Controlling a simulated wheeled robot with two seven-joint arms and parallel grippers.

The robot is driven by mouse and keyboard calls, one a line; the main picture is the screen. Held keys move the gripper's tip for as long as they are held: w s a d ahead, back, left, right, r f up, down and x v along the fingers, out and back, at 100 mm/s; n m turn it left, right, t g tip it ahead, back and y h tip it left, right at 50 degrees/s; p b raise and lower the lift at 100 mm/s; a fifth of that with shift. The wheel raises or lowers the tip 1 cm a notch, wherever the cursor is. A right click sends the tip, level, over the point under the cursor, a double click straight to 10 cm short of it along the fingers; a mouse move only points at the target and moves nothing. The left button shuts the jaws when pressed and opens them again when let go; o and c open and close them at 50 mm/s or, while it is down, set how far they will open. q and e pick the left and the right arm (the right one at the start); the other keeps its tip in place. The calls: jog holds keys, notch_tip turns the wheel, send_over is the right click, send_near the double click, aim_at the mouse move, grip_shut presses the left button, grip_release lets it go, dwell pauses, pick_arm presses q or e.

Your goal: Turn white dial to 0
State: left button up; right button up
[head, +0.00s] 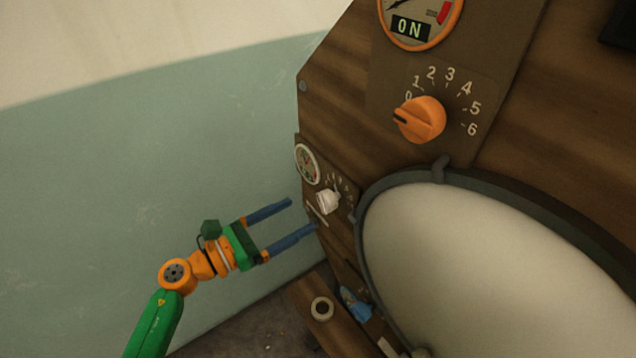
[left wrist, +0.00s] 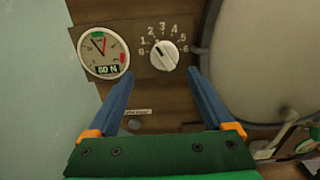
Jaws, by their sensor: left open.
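The white dial (head: 327,201) sits on a small panel on the wooden front at the middle of the head view. It also shows in the left wrist view (left wrist: 164,55), with printed numbers around its upper side. My right gripper is not in view.
A round gauge (left wrist: 103,52) reading "80 N" is left of the white dial. A larger orange dial (head: 420,120) is above, under a gauge (head: 420,22) reading "ON". A big pale drumhead (head: 490,265) bulges at the right. The green wall (head: 120,180) is at left.

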aim_at(323, 205)
pick_arm(q)
jog(key=x, duration=0.6)
jog(key=shift+s+d+r, duration=0.2)
jog(key=shift+d, duration=0.25)
jog(key=shift+w+d, duration=0.15)
jog(key=shift+w, duration=0.05)
jog(key=c, duration=1.3)
jog(key=shift+c, duration=0.2)
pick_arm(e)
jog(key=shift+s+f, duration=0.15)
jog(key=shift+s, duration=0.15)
pick_arm(q)
jog(key=shift+n, duration=0.3)
jog(key=n+p, duration=0.1)
jog(key=n, duration=0.4)
jog(key=shift+s+n, duration=0.1)
jog(key=shift+n, duration=0.2)
jog(key=n+p, duration=0.1)
jog(key=n, duration=0.4)
jog(key=shift+p, duration=0.35)
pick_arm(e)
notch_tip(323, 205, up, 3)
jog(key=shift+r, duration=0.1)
pick_arm(q)
jog(key=shift+n, duration=0.4)
